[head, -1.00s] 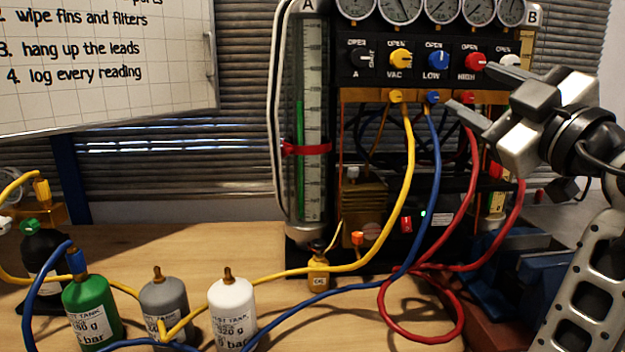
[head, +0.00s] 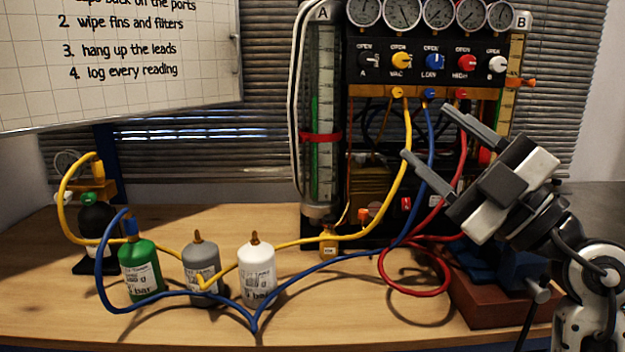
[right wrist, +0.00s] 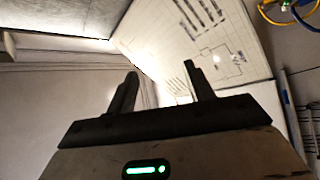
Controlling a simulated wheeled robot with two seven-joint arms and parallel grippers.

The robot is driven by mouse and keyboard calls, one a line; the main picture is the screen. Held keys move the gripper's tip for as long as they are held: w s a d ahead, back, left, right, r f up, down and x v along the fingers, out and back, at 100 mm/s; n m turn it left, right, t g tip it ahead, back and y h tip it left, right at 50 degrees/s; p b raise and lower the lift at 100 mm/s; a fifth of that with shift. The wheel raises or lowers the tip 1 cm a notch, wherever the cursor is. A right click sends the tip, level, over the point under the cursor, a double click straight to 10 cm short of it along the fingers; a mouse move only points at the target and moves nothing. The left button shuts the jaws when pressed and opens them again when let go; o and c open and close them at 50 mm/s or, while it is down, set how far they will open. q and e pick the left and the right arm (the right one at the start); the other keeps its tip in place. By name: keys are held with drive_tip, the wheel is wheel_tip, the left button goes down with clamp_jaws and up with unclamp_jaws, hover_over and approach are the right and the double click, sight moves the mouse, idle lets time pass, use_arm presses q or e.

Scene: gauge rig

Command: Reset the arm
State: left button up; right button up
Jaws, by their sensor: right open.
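My right gripper (head: 424,142) is open and empty in front of the right side of the gauge rig, below the knob panel. Its two fingers (right wrist: 160,85) stand apart in the right wrist view with nothing between them. The gauge rig (head: 425,75) has a row of gauges, a yellow knob (head: 401,60), a blue knob (head: 434,61), a red knob (head: 466,63) and a white knob (head: 497,64). The gripper hides part of the rig's lower right and the red hose (head: 412,292). My left gripper is not in view.
A green tank (head: 140,272), a grey tank (head: 202,270) and a white tank (head: 257,272) stand on the wooden table (head: 330,315). Yellow (head: 290,244) and blue (head: 330,263) hoses cross it. A blue vise (head: 505,268) sits behind my right arm. A whiteboard (head: 120,60) hangs left.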

drive_tip(key=s+d+f+m+g+h+p, duration=0.1)
drive_tip(key=s+f+m+h, duration=0.35)
drive_tip(key=f, duration=0.65)
drive_tip(key=s+d+f+m+h+p, duration=0.15)
drive_tip(key=f+m+h, duration=0.35)
drive_tip(key=f+m, duration=0.5)
drive_tip(key=s+f+m+g+h+p, duration=0.15)
drive_tip(key=f+m+h, duration=0.25)
drive_tip(key=f, duration=0.9)
drive_tip(key=s+a+f+g, duration=0.3)
drive_tip(key=s+f+g, duration=0.1)
drive_tip(key=s+f, duration=0.5)
drive_tip(key=shift+a+y, duration=0.2)
drive_tip(key=shift+y, duration=0.25)
drive_tip(key=shift+f, duration=0.1)
